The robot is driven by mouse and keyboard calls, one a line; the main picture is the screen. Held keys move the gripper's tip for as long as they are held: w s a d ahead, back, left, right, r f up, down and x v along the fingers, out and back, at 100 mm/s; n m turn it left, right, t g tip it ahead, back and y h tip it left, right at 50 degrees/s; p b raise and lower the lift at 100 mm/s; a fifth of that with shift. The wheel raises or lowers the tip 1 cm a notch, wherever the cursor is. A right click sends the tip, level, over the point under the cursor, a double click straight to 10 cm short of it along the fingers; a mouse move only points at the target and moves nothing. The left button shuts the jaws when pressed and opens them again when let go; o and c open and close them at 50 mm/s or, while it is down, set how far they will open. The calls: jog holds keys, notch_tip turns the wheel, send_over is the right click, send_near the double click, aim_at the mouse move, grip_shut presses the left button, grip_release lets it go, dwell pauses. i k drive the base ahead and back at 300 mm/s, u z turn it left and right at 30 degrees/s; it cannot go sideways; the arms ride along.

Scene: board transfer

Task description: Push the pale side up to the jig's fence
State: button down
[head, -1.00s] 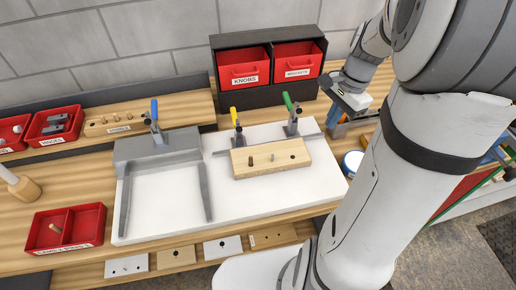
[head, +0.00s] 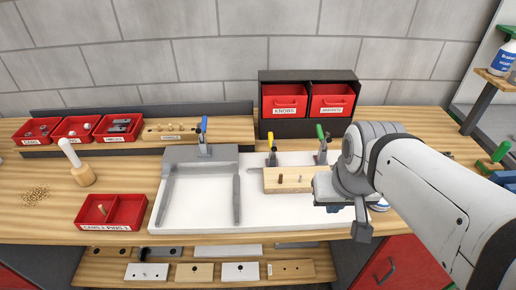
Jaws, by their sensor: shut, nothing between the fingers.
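The pale side (head: 285,187) is a light wooden board with pegs and a hole, lying on the white jig plate (head: 270,217). Behind it is the jig's thin grey fence (head: 256,170), mostly hidden; I cannot tell whether they touch. A yellow clamp (head: 272,155) and a green clamp (head: 322,146) stand at the fence. My gripper (head: 333,208) is shut and empty, low over the plate at the board's right end. My wrist hides that end, and contact cannot be told.
A grey U-shaped frame (head: 237,200) with a blue clamp (head: 203,135) fills the plate's left part. A red two-part bin (head: 125,211) and a mallet (head: 80,170) are farther left. Red KNOBS (head: 284,104) and neighbouring bins stand behind. Boards lie on a shelf below.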

aim_at(296, 180)
jog(key=u, duration=0.1)
jog(key=k, duration=0.15)
jog(key=z, duration=2.65)
jog(key=k, duration=1.8)
jog(key=u, duration=0.95)
jog(key=i, duration=1)
